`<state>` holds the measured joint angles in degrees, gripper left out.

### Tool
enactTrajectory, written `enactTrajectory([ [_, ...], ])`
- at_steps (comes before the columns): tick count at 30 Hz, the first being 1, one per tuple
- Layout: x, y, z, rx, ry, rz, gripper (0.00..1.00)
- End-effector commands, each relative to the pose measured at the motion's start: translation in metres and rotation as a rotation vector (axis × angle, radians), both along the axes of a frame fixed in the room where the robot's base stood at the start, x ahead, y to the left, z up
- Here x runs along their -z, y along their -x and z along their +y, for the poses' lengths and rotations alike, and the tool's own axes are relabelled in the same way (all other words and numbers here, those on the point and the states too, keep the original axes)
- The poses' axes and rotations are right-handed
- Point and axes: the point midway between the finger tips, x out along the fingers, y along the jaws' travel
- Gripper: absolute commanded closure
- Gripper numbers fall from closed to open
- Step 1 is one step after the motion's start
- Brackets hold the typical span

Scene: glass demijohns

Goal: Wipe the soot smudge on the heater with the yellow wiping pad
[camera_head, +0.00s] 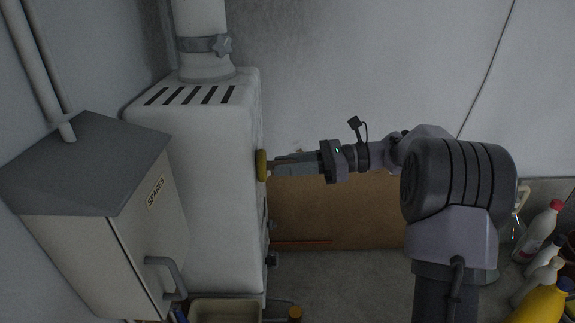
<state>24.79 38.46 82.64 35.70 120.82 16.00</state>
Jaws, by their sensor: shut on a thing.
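The heater (195,160) is a white box with dark vent slots on top and a flue pipe rising from it. The yellow wiping pad (261,165) is at the heater's right side, seen edge-on. It appears to touch that face, but I cannot tell for certain. My gripper (276,164) is shut on the pad and reaches in from the right, about level. The soot smudge is not visible; the heater's right face is seen at a steep angle and partly covered by the pad.
A grey-topped cabinet labelled SPARES (85,165) stands at the left, close to the heater. A pale tray (225,309) lies below the heater. A brown board (330,215) is behind my gripper. Several bottles (541,225) stand at the lower right.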

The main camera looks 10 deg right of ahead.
Motion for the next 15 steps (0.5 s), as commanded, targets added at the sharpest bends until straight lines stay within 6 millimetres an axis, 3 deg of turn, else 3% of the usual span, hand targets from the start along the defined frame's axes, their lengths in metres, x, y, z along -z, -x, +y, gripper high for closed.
enactTrajectory([
  [8,-0.002,-0.017,-0.004,0.000,0.000,0.001,1.00],
  [15,-0.003,-0.046,-0.007,0.001,-0.001,-0.001,1.00],
])
